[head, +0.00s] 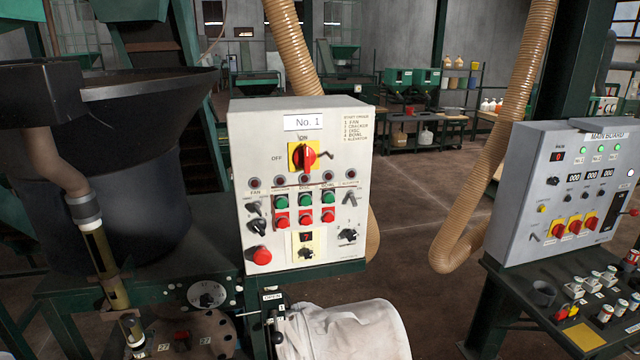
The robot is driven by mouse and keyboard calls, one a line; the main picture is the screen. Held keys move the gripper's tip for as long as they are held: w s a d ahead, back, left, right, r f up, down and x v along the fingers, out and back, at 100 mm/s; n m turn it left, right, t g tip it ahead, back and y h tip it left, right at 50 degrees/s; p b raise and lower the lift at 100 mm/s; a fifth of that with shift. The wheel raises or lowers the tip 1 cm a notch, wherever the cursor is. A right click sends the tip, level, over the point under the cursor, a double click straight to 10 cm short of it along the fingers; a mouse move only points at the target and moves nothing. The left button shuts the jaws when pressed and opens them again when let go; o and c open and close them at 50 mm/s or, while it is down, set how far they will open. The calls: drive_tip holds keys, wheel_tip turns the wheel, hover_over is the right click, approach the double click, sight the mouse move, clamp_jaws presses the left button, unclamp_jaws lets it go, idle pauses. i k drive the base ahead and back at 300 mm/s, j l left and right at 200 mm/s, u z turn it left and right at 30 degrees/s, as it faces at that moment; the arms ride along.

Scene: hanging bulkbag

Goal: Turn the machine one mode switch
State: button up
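The white control panel labelled "No. 1" (302,180) stands upright near the middle of the head view. At its top is a red rotary switch (304,156) on a yellow plate, with "ON" above it and "OFF" to its left. Black rotary knobs sit at the left (256,227) and lower right (348,235). A small black knob (306,254) sits below a red digital display. I cannot tell which of these is the mode switch, as the small labels are unreadable. My gripper is not in view.
A red push button (260,255) and several green and red buttons share the panel. A white bag (345,330) is below it. A large dark hopper (130,180) stands left. A grey "MAIN BOARD" panel (520,200) stands right. Open floor (430,310) lies between the panels, and a tan hose (500,150) hangs there.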

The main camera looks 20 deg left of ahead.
sight(256, 205)
drive_tip(key=u, duration=1.35)
